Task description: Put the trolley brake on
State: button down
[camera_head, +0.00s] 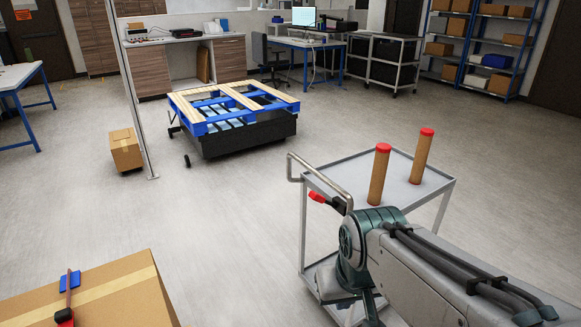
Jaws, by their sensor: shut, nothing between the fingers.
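The grey trolley (345,178) stands at the right of the head view, with a flat top shelf, a lower shelf and a bent tube handle (291,170) at its left end. A lever with a red tip (317,197) sticks out to the left beside the handle; it looks like the brake lever. My arm crosses in front of the trolley, and its teal joint lies close to the lever's right end. My gripper's fingers do not show. The trolley's wheels and part of its lower shelf are hidden or cut off, so I cannot tell the brake's state.
Two brown cylinders with red tops (380,174) (422,156) stand upright on the trolley. A large cardboard box (110,290) is at the lower left. A blue pallet (196,124) rests on a dark base beyond. Floor between them is clear.

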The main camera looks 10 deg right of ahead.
aim_at(317, 197)
jog(key=u, duration=0.15)
jog(key=i, duration=0.95)
